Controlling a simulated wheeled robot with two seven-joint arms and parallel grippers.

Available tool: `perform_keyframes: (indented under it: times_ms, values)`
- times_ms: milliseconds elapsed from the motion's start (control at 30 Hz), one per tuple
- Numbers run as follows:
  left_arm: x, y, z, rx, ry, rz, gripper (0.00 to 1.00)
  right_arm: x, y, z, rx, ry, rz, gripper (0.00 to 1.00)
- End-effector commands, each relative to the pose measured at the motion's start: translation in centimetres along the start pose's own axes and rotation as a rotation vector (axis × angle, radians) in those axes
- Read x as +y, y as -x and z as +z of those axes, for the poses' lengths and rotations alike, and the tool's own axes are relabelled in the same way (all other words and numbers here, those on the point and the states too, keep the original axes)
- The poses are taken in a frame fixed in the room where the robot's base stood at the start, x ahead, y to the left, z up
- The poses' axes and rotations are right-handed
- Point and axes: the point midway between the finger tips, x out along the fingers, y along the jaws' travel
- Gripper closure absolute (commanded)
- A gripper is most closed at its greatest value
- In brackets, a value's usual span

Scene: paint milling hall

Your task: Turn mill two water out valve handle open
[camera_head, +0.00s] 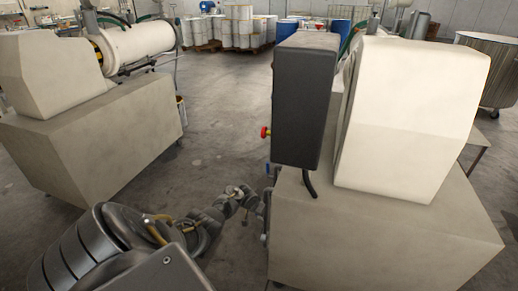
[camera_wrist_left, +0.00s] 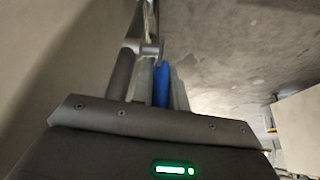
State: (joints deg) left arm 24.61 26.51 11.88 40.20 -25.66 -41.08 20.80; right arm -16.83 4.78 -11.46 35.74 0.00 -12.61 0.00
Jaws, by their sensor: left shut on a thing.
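A blue valve handle (camera_wrist_left: 161,84) shows in the left wrist view, between the fingers of my left gripper (camera_wrist_left: 162,90), which is shut on it. A grey metal pipe with a fitting (camera_wrist_left: 150,47) runs just beyond the handle. In the head view my left gripper (camera_head: 252,199) is at the left side of the right-hand mill's base (camera_head: 385,235). The held handle is hard to make out there. A small blue piece (camera_head: 268,169) shows just above the gripper; I cannot tell whether it is the same handle. My right gripper is not in view.
A dark control box (camera_head: 305,98) with a red knob (camera_head: 265,132) stands above the gripper, beside the cream mill housing (camera_head: 408,115). Another mill base (camera_head: 95,140) stands at the left. The floor (camera_head: 215,120) between them is clear. Drums (camera_head: 240,27) stand far back.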

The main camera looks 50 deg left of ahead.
Motion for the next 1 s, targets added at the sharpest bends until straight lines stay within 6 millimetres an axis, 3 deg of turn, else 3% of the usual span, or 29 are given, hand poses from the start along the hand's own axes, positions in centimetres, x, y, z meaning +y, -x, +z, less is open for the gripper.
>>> perform_keyframes:
  times_ms: [700,733,800,900,1000]
  values:
    - [-0.01,-0.23,-0.24,-0.072,0.005,0.011,1.00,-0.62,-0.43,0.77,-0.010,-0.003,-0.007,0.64]
    - [0.00,-0.23,-0.24,-0.072,0.005,0.011,0.82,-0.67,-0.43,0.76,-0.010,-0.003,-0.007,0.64]
    - [0.00,-0.23,-0.25,-0.072,0.005,0.011,0.73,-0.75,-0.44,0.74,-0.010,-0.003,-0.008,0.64]
    - [0.00,-0.23,-0.26,-0.071,0.005,0.011,0.63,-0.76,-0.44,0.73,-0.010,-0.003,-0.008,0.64]
    - [0.01,-0.23,-0.27,-0.071,0.005,0.011,0.63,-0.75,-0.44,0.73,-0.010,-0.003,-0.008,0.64]
